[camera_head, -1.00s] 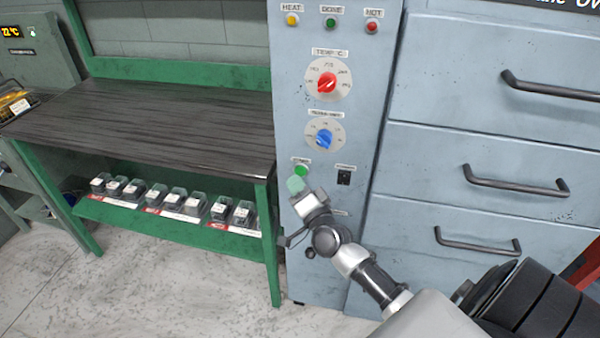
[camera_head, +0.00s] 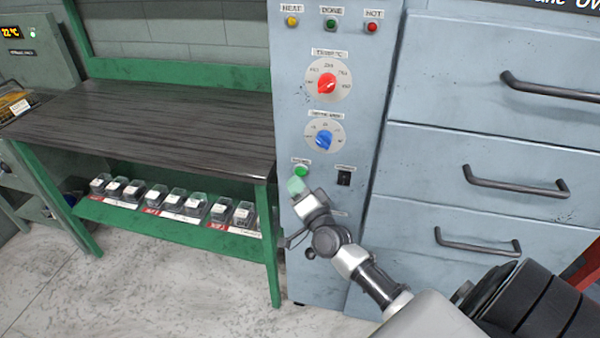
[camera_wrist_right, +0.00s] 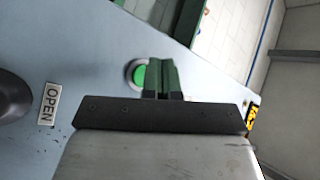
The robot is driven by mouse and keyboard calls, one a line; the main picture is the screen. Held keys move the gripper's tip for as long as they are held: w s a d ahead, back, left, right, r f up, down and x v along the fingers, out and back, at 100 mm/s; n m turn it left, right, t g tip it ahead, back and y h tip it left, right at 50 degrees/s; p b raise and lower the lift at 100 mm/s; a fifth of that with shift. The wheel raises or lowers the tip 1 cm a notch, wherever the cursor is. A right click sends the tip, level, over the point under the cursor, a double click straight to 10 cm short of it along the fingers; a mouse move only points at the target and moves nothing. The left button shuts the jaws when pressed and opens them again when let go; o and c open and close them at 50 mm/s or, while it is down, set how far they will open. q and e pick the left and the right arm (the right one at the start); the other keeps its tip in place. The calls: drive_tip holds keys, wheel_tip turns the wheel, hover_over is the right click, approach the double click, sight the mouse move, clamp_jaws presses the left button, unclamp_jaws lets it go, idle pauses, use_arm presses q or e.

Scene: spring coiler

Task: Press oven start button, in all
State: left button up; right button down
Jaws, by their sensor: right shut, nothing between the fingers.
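The green start button (camera_head: 301,171) is on the oven's blue-grey control panel (camera_head: 290,130), below the blue dial. It also shows in the right wrist view (camera_wrist_right: 138,74), partly covered by the fingers. My right gripper (camera_head: 296,186) is shut and empty, with its green fingertips just below the button in the head view. In the right wrist view the shut fingers (camera_wrist_right: 163,76) overlap the button's edge. I cannot tell whether they touch it. My left gripper is not in view.
A red dial (camera_head: 327,86) and a blue dial (camera_head: 324,139) sit above the button, and a black switch (camera_head: 344,178) is to its right. Oven drawers with dark handles (camera_head: 515,182) are at the right. A green-framed workbench (camera_head: 140,120) stands at the left, with several small boxes on its shelf.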

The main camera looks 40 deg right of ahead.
drive_tip(key=shift+w+d, duration=0.1)
idle(0.7)
drive_tip(key=shift+w+d, duration=0.2)
drive_tip(key=shift+d, duration=0.05)
drive_tip(key=shift+w+d+b, duration=0.25)
drive_tip(key=shift+b, duration=0.05)
idle(0.7)
idle(0.4)
drive_tip(key=shift+s+a+p, duration=0.45)
drive_tip(key=shift+s+a, duration=0.1)
drive_tip(key=shift+a, duration=0.05)
drive_tip(key=s+a+p, duration=0.2)
drive_tip(key=s+a, duration=0.1)
drive_tip(key=shift+s+a, duration=0.15)
drive_tip(key=shift+a, duration=0.25)
